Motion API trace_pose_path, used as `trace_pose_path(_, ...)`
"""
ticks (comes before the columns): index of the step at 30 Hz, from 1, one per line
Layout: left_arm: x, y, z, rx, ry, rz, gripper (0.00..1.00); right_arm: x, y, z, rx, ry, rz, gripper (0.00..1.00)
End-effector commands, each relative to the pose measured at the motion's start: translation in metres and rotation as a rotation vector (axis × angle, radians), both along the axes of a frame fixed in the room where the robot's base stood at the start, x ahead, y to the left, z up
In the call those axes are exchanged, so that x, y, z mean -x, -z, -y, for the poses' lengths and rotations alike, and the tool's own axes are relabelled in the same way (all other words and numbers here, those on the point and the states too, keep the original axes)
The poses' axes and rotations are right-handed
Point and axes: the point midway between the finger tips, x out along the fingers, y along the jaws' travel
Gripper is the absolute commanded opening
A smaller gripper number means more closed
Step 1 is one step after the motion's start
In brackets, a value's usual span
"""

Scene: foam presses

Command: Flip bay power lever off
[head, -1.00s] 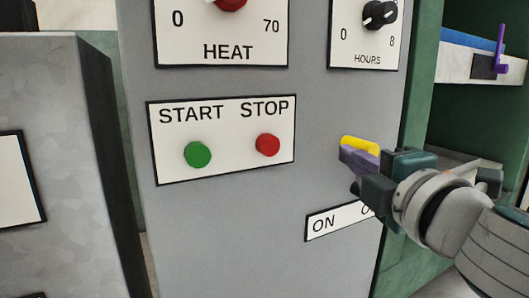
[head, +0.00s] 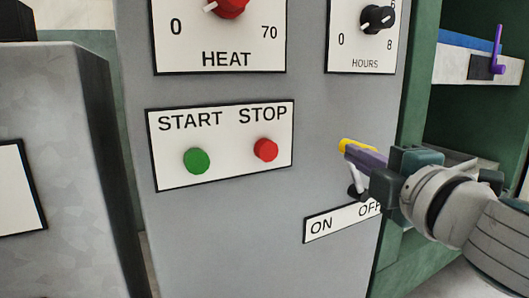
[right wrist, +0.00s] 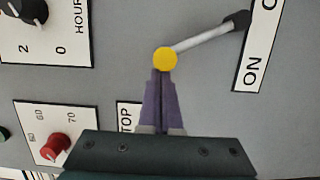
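The bay power lever has a yellow grip (head: 348,144), a grey rod and a dark pivot (head: 356,190) at the white ON/OFF plate (head: 322,226). The right wrist view shows the yellow end (right wrist: 165,59), the rod (right wrist: 203,36) running to the pivot (right wrist: 236,20), and ON beside it. My right gripper (head: 347,152) is at the yellow grip, its purple fingers together. In the right wrist view, the fingertips (right wrist: 163,76) meet right at the yellow end; whether they touch it I cannot tell. My left gripper is not in view.
A START/STOP plate (head: 222,176) with green (head: 196,161) and red (head: 265,150) buttons is left of the lever. The HEAT dial (head: 227,7) and HOURS dial (head: 377,19) are above. A grey cabinet (head: 55,110) stands at left, a green frame (head: 417,95) at right.

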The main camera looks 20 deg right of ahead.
Motion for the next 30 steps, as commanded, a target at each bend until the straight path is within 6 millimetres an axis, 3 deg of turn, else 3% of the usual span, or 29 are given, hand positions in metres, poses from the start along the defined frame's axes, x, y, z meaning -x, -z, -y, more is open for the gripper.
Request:
trace_pose_path(11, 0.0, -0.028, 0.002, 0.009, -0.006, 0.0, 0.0, -0.001, -0.016, 0.016, -0.121, 0.004, -0.01, 0.0)
trace_pose_path(21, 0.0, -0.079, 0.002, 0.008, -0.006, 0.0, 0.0, -0.004, -0.034, 0.054, -0.417, 0.006, -0.035, 0.0)
trace_pose_path(30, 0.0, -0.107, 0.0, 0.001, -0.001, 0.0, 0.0, -0.007, -0.035, 0.092, -0.691, 0.006, -0.055, 0.0)
